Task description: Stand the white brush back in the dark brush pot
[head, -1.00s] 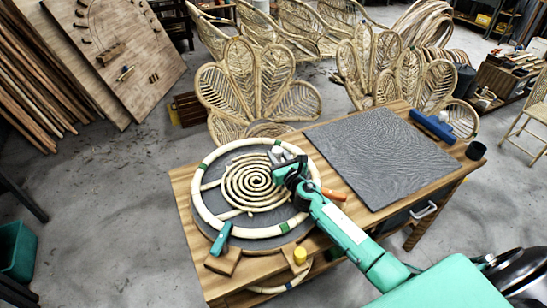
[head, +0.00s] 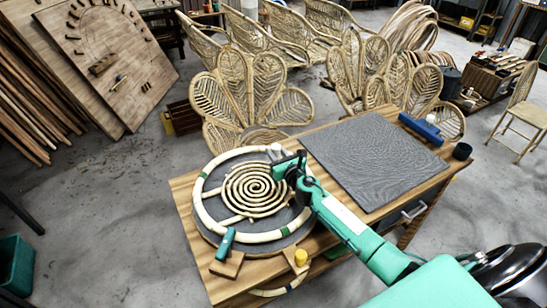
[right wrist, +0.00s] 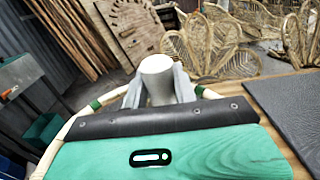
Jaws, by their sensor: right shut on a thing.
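My right gripper (head: 281,162) is shut on a white cylindrical thing, which I take to be the white brush (head: 276,149). It is over the back right part of the round rattan ring on the table. In the right wrist view the brush (right wrist: 156,76) stands up as a pale, round-topped cylinder between the grey fingers; its lower part is hidden by the gripper. The dark brush pot (head: 462,151) stands at the table's far right corner, well apart from the gripper. My left gripper is not in view.
The rattan ring (head: 205,210) with a spiral lies on the table's left part. A grey mat (head: 370,160) covers the right part, with a blue bar (head: 421,129) behind it near the pot. A teal-handled tool (head: 226,243) and a yellow-topped block (head: 300,257) are in front.

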